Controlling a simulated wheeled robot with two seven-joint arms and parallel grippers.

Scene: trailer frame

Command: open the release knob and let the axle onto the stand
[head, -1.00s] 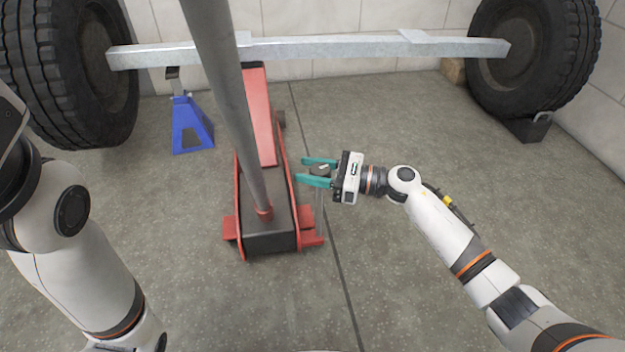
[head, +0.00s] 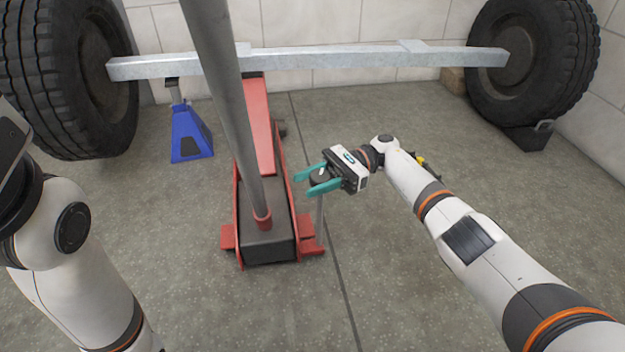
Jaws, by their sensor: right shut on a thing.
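The release knob (head: 319,175) is a dark round knob on a thin upright rod at the right side of the red floor jack (head: 262,125). My right gripper (head: 318,181) is shut on it with teal fingers on either side, partly hiding it. The jack's lifting arm reaches under the grey axle (head: 330,59). The blue stand (head: 190,135) stands upright on the floor under the axle's left part. Its post top is close below or against the beam; I cannot tell if they touch. My left arm is at the left edge; its gripper is not in view.
A long grey jack handle (head: 225,100) rises in front of the axle. A left tyre (head: 60,90) and a right tyre (head: 540,60) flank the axle. A dark chock (head: 530,135) and a wooden block (head: 454,80) are at the right. The floor at front right is clear beneath my arm.

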